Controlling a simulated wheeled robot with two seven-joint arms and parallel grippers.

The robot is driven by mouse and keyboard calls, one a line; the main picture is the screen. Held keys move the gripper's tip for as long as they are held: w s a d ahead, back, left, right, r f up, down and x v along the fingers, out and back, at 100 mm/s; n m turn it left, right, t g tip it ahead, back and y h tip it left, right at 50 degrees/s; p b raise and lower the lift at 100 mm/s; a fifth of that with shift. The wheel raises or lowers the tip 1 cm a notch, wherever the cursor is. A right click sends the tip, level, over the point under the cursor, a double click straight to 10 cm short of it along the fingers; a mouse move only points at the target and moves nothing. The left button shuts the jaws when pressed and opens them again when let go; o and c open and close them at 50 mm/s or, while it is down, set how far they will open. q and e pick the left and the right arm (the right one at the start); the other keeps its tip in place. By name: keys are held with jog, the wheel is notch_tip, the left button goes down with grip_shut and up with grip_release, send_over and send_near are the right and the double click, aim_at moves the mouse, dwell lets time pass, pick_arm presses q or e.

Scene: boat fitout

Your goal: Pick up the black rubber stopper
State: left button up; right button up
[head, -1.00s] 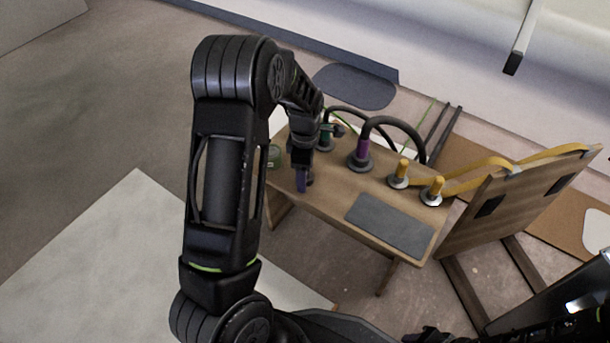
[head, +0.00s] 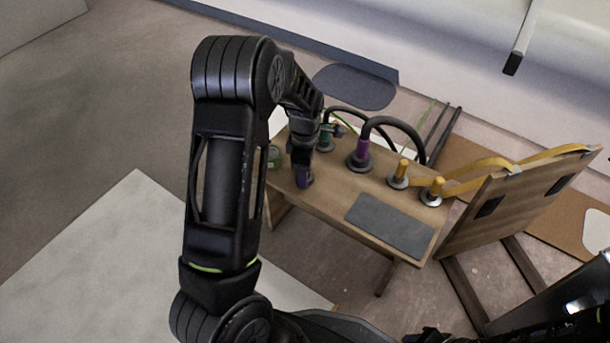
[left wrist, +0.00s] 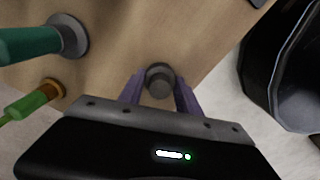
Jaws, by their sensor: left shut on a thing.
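The black rubber stopper (left wrist: 159,81) shows in the left wrist view as a dark round piece with a grey top, between the two purple fingers of my left gripper (left wrist: 162,98). The fingers are shut on it from both sides, over the wooden table. In the head view my left gripper (head: 304,180) points down at the table's left part, and the stopper is hidden there. Whether the stopper touches the table cannot be told. My right gripper is not clearly in view.
The wooden table (head: 335,196) carries a teal-ended hose (head: 325,136), a purple-ended hose (head: 362,150), two yellow plugs (head: 400,172) and a grey mat (head: 390,225). A green connector (left wrist: 35,101) lies near the gripper. A dark open bin (left wrist: 285,70) stands beyond the table edge.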

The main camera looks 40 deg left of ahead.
pick_arm(q)
grip_shut()
